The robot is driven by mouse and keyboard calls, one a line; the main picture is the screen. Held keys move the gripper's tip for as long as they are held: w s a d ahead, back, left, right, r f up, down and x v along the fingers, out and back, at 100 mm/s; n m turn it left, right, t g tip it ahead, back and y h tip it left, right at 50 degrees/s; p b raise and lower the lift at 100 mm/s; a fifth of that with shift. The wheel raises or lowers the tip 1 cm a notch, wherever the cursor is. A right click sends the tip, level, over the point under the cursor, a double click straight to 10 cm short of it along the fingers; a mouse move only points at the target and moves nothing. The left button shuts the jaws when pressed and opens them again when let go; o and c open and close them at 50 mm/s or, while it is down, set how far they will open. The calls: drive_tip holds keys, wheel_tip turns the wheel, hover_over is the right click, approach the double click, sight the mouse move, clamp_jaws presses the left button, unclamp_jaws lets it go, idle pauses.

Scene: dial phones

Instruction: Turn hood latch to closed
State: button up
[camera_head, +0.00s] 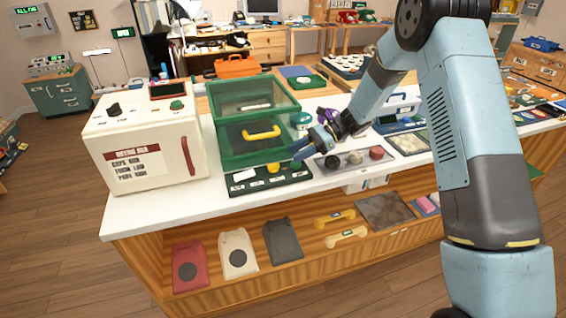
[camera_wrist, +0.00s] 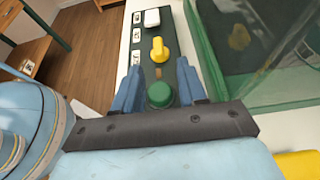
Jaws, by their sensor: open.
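My gripper (camera_head: 297,153) is over the panel's right end, open and empty. In the wrist view its blue fingers (camera_wrist: 159,66) point at the yellow knob, which is just beyond the tips. A green button (camera_wrist: 160,95) shows between the fingers.
A white oven-like box (camera_head: 145,140) stands left of the hood. A grey tray with several round pieces (camera_head: 354,160) lies right of the panel. A white part (camera_wrist: 152,17) and small labels sit on the panel. The hood wall rises close beside my gripper.

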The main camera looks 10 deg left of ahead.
sight(278, 163)
drive_tip(key=x, duration=0.7)
